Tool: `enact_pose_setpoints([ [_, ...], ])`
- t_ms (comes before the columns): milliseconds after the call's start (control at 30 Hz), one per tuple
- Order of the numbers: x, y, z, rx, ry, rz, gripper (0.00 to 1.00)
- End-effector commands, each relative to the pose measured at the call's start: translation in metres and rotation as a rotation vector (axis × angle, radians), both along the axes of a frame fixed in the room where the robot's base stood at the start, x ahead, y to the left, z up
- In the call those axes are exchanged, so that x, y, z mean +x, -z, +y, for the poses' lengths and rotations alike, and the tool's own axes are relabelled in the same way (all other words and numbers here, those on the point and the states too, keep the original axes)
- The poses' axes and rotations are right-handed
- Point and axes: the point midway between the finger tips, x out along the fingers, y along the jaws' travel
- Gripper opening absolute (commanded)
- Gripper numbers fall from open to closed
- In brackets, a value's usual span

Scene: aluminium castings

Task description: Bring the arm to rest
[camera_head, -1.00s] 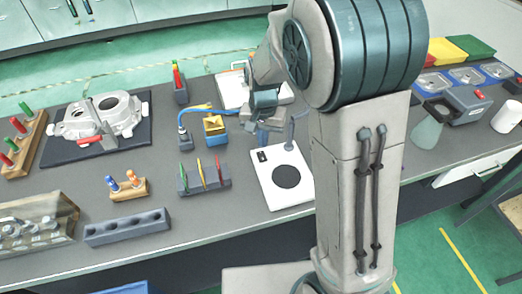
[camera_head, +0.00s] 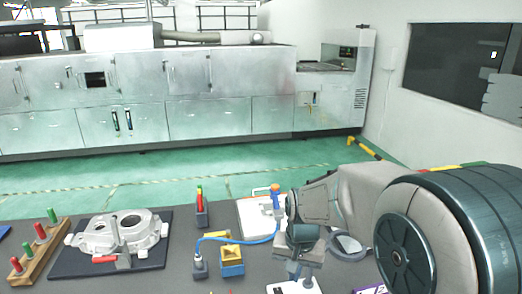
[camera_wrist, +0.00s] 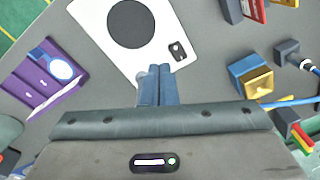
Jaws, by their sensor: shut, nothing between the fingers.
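My gripper (camera_head: 293,272) is at the end of my bent arm, low over the bench at the right of the head view. In the wrist view its two blue fingers (camera_wrist: 155,82) are together with nothing between them. They point toward the edge of a white plate with a black disc (camera_wrist: 170,22). The near part of this plate (camera_head: 297,288) is cut off by the bottom of the head view. I cannot tell whether the fingertips touch the plate.
A yellow-and-blue block (camera_head: 231,262) and a connector with a blue cable (camera_head: 200,267) stand left of the gripper. A casting (camera_head: 120,232) lies on a dark mat further left. A purple holder (camera_wrist: 40,82) shows in the wrist view. Cabinets (camera_head: 150,100) line the back.

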Motion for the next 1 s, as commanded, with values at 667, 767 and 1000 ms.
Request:
enact_pose_setpoints([
  [667, -0.141, -0.064, -0.066, -0.072, -0.239, -0.214, 0.0],
  [767, -0.147, -0.064, -0.067, -0.081, -0.25, -0.22, 0.0],
  [1000, -0.148, -0.064, -0.067, -0.083, -0.253, -0.221, 0.0],
])
